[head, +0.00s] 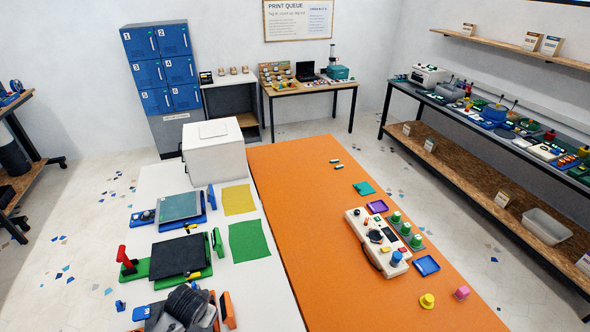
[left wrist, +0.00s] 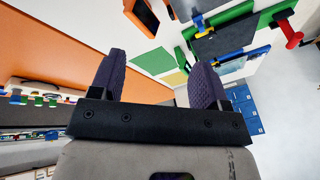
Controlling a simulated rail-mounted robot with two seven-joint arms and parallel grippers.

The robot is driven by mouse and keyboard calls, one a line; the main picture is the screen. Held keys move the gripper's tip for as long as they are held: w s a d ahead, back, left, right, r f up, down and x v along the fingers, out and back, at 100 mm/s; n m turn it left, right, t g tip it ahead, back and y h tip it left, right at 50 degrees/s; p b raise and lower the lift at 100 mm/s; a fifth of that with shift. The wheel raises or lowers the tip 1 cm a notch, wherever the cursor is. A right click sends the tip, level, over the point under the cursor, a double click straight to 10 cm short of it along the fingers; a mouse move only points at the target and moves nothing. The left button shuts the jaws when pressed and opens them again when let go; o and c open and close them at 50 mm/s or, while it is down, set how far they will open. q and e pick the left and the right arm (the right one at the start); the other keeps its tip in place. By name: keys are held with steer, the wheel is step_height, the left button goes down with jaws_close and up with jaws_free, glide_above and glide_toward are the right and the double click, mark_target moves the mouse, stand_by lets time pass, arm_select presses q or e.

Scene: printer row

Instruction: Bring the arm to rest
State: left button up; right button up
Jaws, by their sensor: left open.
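My left gripper (left wrist: 152,70) shows in the left wrist view with its two ridged purple fingers apart. No object is between them. The orange tabletop (left wrist: 60,45) and white tabletop lie beyond the fingers. In the head view, a grey and dark ribbed shape (head: 186,306), which looks like my left arm's end, is at the bottom edge over the white table (head: 262,312), beside an orange part (head: 228,310). Its fingertips cannot be made out there. My right gripper is in neither view.
A green printer (head: 180,257) and a blue printer (head: 180,207) stand on the white table, with a white box (head: 213,148) behind. The orange table (head: 310,220) holds a cream case (head: 376,243) and small parts. Its left half is mostly clear. Blue lockers (head: 160,65) stand at the back.

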arm_select(q)
steer(key=s+d+r+m+t+p, duration=0.1)
steer(key=s+d+r+t, duration=0.2)
steer(key=r, duration=0.6)
steer(key=s+d+r+t+h+p, duration=0.1)
steer(key=s+d+r+t+p, duration=0.2)
steer(key=s+r, duration=0.5)
steer(key=s+f+n+g+p, duration=0.1)
steer(key=s+f+g+p, duration=0.2)
steer(key=s, duration=0.8)
steer(key=s+f+n+g+p, duration=0.1)
steer(key=s+f+g+p, duration=0.2)
steer(key=s, duration=0.8)
steer(key=shift+s+a+f+n+h, duration=0.15)
steer(key=shift+s+f+n+h, duration=0.1)
steer(key=shift+n+h, duration=0.15)
